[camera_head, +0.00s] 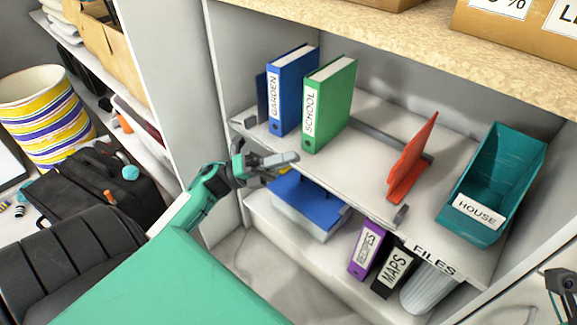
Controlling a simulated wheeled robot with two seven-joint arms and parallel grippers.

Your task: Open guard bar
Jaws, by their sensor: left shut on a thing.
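My left gripper (280,166) is at the front edge of the middle shelf (345,185), in front of the green SCHOOL binder. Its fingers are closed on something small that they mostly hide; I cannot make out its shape. A grey bar (374,135) lies along the shelf behind the binders and the red bookend. Small grey bracket-like pieces sit on the front edge, at the left (250,122) and at the right (401,215). I cannot tell which of these belongs to the guard bar.
A blue GARDEN binder (291,92) and a green SCHOOL binder (330,103) stand upright. A red bookend (411,160) and a teal HOUSE holder (497,180) stand to their right. Below are a blue-lidded box (306,205) and purple (366,250) and black (394,270) binders.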

